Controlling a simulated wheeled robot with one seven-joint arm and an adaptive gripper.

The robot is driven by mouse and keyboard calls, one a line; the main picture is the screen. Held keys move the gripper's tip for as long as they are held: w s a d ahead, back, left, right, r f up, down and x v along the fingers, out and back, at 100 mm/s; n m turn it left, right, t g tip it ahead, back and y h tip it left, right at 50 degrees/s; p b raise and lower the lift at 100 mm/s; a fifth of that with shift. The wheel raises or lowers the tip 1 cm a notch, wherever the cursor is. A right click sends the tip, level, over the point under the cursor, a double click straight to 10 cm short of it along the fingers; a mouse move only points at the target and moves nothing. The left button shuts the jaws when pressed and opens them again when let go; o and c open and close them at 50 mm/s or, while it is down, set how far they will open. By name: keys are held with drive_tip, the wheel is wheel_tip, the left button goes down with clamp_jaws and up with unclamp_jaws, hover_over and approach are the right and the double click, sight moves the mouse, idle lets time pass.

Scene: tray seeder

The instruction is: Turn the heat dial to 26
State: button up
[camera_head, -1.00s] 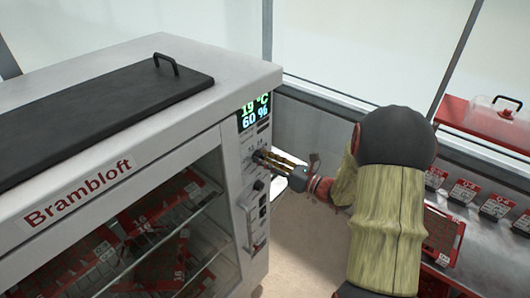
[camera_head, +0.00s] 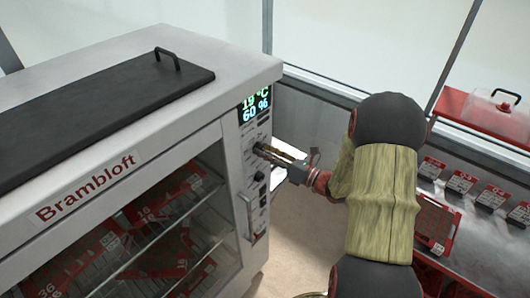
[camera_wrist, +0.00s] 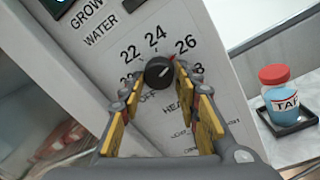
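The heat dial (camera_wrist: 159,73) is a round black knob on the cabinet's light panel (camera_wrist: 215,85), with 22, 24 and 26 printed around its upper side in the wrist view. In the head view my gripper (camera_head: 262,150) reaches the panel from the right and hides the dial. The display (camera_head: 255,104) reads 19 °C and 60 %.
The Brambloft cabinet (camera_head: 150,165) has a glass door with a vertical handle (camera_head: 249,218). A blue bottle with a red cap (camera_wrist: 284,90) stands in a black tray right of the panel. A bench with red trays (camera_head: 435,222) is at the right.

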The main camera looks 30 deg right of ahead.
drive_tip(key=o, duration=0.3)
drive_tip(key=shift+r, duration=0.1)
drive_tip(key=shift+o, duration=0.2)
drive_tip(key=v, duration=1.2)
drive_tip(key=shift+f, duration=0.2)
